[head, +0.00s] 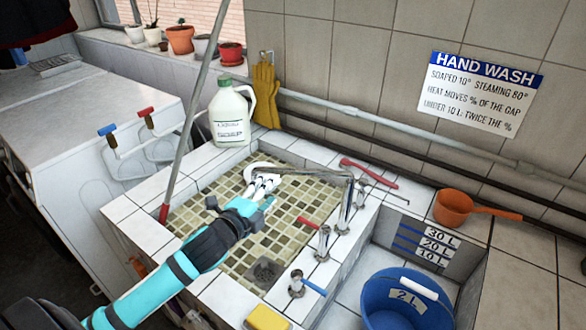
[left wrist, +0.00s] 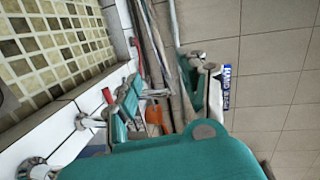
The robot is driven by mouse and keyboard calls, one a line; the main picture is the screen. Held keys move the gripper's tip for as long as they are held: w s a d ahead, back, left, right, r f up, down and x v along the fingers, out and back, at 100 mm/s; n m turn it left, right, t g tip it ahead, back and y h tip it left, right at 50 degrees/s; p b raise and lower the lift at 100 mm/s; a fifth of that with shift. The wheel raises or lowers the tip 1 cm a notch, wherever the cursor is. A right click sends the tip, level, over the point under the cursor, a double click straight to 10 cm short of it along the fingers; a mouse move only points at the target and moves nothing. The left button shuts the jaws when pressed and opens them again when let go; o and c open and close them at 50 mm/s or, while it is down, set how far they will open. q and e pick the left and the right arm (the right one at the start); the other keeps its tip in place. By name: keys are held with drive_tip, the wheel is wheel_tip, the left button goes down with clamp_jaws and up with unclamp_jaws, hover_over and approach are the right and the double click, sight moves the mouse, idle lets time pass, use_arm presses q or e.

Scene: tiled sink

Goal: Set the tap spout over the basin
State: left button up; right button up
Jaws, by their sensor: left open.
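The metal tap spout (head: 312,171) runs left from its upright post (head: 346,200) on the basin's right rim. Its free end is over the mosaic-tiled basin (head: 208,208). My left gripper (head: 263,184) is open beside the spout's free end, above the basin; whether it touches the spout is hard to tell. In the left wrist view, the teal fingers (left wrist: 166,78) are spread apart, and a metal tube (left wrist: 155,93) shows between them. The basin's mosaic (left wrist: 52,45) is at upper left there. My right gripper is not in view.
Two tap handles stand on the front right rim, one red (head: 311,224) and one blue (head: 314,287). A white jug (head: 230,115) stands at the back. A blue bucket (head: 405,300) and an orange scoop (head: 455,208) are on the right. A long pole (head: 195,110) leans across the left rim.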

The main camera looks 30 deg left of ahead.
sight(291, 173)
use_arm(q)
drive_tip(key=w, duration=0.2)
drive_tip(key=w+p, duration=0.1)
drive_tip(key=w, duration=0.2)
drive_tip(key=w+f, duration=0.1)
drive_tip(key=w, duration=0.2)
drive_tip(key=shift+f, duration=0.1)
drive_tip(key=w, duration=0.1)
drive_tip(key=w+f+p, duration=0.1)
drive_tip(key=w, duration=0.1)
drive_tip(key=shift+w+d, duration=0.1)
drive_tip(key=shift+w, duration=0.6)
drive_tip(key=shift+f, duration=0.1)
clamp_jaws()
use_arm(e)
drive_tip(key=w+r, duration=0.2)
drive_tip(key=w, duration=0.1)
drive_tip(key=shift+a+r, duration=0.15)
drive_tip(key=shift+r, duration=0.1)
